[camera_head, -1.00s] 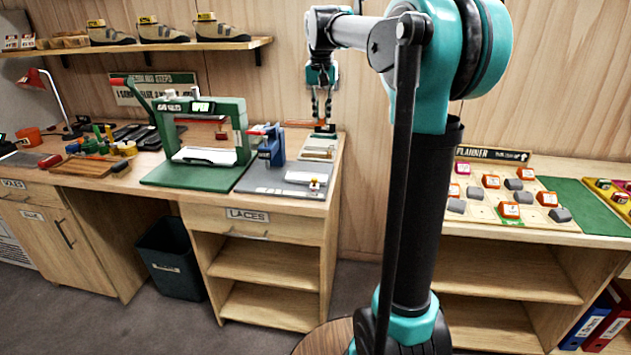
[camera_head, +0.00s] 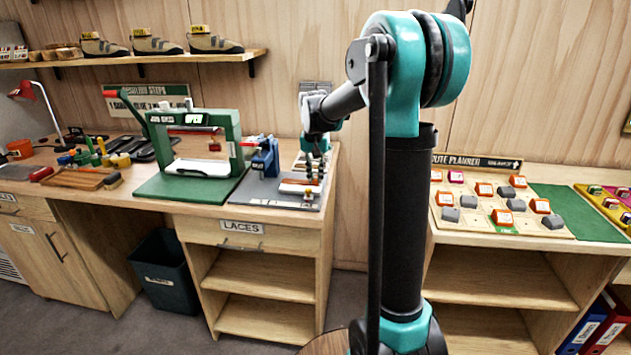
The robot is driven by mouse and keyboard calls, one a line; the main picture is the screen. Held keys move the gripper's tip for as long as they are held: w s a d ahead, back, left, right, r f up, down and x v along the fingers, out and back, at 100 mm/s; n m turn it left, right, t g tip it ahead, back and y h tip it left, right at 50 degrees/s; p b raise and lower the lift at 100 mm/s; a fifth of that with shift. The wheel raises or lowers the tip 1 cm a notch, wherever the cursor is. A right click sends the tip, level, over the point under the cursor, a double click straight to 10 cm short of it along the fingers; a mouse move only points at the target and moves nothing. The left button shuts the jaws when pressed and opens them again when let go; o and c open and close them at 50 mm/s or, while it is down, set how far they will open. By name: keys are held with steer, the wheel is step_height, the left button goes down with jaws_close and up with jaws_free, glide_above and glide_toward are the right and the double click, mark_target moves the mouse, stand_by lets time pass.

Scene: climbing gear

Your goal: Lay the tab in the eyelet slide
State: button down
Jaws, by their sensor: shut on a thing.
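My gripper (camera_head: 316,168) points down over the right part of the grey mat on the left workbench. Its fingers are small and dark here, shut on what I take to be the tab (camera_head: 297,187), a thin orange-red strip just below the fingertips. The strip is over the pale plate of the eyelet slide (camera_head: 286,198), on the mat beside the blue press (camera_head: 265,157). I cannot tell whether the strip touches the slide. A small light piece (camera_head: 308,196) is at its front edge.
The green press (camera_head: 190,145) stands left of the blue one. A pale tray (camera_head: 302,160) lies behind my gripper near the bench's right edge. The route planner board (camera_head: 480,222) is on the right-hand bench, beyond a gap.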

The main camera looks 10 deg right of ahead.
steer(key=shift+f, duration=1)
steer(key=shift+f, duration=0.15)
steer(key=c, duration=1.5)
jaws_free()
step_height(320, 180, up, 12)
steer(key=s, duration=0.2)
steer(key=s+d+f+n, duration=0.1)
steer(key=s+f, duration=0.6)
steer(key=s, duration=0.2)
steer(key=s+d+f+n+t, duration=0.1)
steer(key=s+f, duration=0.7)
steer(key=s, duration=0.2)
steer(key=s+d+f+n+t, duration=0.1)
steer(key=s+d+f, duration=0.1)
steer(key=s+f, duration=0.6)
steer(key=shift+s+f+n+y, duration=0.15)
steer(key=shift+s+n+y, duration=0.15)
steer(key=shift+s, duration=0.45)
